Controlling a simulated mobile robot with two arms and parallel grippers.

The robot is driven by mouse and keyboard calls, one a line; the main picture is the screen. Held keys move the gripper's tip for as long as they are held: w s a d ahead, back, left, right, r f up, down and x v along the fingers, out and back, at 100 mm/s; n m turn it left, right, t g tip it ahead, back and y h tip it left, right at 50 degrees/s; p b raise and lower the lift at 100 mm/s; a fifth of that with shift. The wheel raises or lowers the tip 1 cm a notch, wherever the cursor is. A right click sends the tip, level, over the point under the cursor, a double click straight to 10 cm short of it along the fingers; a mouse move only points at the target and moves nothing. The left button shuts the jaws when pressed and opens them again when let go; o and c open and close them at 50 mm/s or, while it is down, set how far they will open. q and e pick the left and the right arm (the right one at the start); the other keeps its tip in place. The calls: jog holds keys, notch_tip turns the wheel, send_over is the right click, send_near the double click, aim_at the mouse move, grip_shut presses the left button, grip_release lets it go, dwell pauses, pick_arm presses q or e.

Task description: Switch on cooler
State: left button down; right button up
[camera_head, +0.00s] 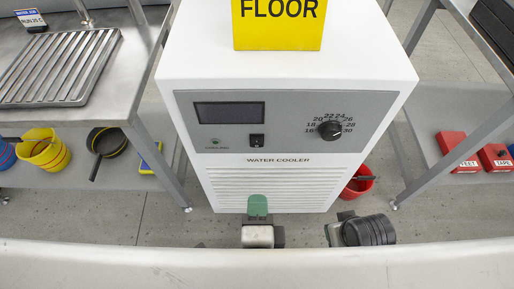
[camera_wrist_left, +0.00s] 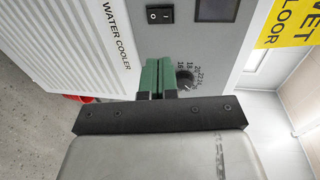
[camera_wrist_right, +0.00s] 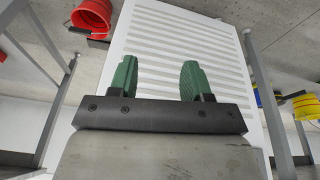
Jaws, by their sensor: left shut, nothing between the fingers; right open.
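The white water cooler (camera_head: 290,66) stands upright in the middle of the head view. Its grey panel holds a dark display (camera_head: 230,112), a black rocker switch (camera_head: 257,141), a round black dial (camera_head: 330,130) and a small green indicator (camera_head: 213,141). The switch (camera_wrist_left: 160,14) also shows in the left wrist view, marked I and O; which side is pressed is unclear. My left gripper (camera_head: 257,205) is shut and empty, its green fingers in front of the lower grille, below the switch. My right gripper (camera_wrist_right: 158,70) is open and empty, facing the white grille.
A yellow floor sign (camera_head: 278,24) stands on the cooler. A metal table (camera_head: 130,75) with a drip tray is at left, yellow and black containers below it. A shelf frame (camera_head: 455,145) with red boxes is at right.

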aim_at(257, 141)
pick_arm(q)
jog(key=w, duration=0.4)
jog(key=w+f, duration=0.1)
jog(key=w, duration=0.7)
jog(key=shift+w+f, duration=0.15)
jog(key=shift+w, duration=0.7)
pick_arm(e)
jog(key=shift+v, duration=0.75)
jog(key=shift+r, duration=0.1)
pick_arm(q)
jog(key=shift+w+r+g+p, duration=0.2)
jog(key=shift+r+g+p, duration=0.15)
jog(key=shift+p, duration=0.6)
jog(key=shift+f, duration=0.2)
pick_arm(e)
notch_tip(257, 141, down, 7)
jog(key=shift+w+f, duration=0.2)
jog(key=shift+w, duration=0.2)
jog(key=shift+s+f, duration=0.1)
